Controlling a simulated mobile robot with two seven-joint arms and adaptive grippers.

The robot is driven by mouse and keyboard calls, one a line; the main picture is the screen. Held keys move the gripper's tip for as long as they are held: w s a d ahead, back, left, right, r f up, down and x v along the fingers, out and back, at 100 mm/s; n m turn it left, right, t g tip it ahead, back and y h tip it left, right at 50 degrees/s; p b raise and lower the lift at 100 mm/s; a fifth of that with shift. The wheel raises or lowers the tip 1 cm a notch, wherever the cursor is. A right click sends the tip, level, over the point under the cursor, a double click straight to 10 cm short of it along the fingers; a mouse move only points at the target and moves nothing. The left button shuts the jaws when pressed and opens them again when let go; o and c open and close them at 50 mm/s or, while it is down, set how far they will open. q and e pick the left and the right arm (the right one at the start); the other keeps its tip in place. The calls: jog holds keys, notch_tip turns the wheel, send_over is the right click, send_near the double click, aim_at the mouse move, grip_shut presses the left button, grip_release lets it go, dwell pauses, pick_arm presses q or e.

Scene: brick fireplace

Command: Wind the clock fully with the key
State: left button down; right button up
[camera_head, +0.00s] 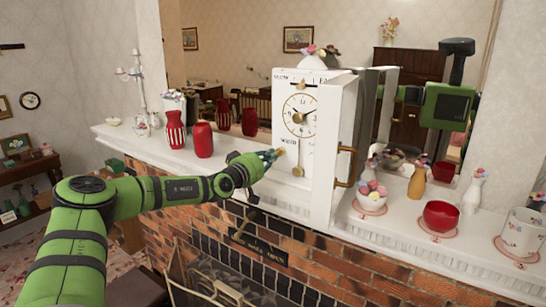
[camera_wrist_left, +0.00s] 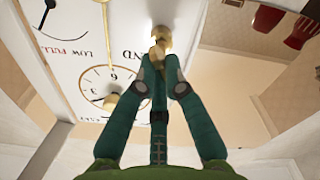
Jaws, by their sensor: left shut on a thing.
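The white clock (camera_head: 323,160) stands on the mantel, with a round dial (camera_head: 299,115) and a brass pendulum on its front. My left gripper (camera_head: 274,157) reaches the lower left of the clock's front. In the left wrist view, its teal fingers (camera_wrist_left: 159,72) are shut on a brass key (camera_wrist_left: 158,47). The key's far end meets the white face beside lettering that ends in "ND". A gauge (camera_wrist_left: 62,18) marked "LOW" and "FULL" has a dark needle, partly cut off by the frame. My right gripper is not in view.
Red vases (camera_head: 203,140) stand left of the clock. To its right are a bowl of colored balls (camera_head: 371,203), a red bowl (camera_head: 441,216) and a floral mug (camera_head: 523,233). A mirror is behind.

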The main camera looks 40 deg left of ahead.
pick_arm(q)
jog(key=shift+w+d+r+m, duration=0.15)
jog(key=shift+r+m, duration=0.35)
jog(key=shift+m, duration=0.7)
jog(key=c, duration=1.2)
grip_release()
jog(key=shift+w, duration=0.1)
jog(key=shift+c, duration=0.2)
jog(key=shift+w+f, duration=0.5)
jog(key=shift+f, duration=0.05)
jog(key=o, duration=0.4)
jog(key=shift+s, duration=0.15)
jog(key=shift+o, duration=0.3)
jog(key=shift+s, duration=0.3)
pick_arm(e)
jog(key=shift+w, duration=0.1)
pick_arm(q)
jog(key=shift+w, duration=0.15)
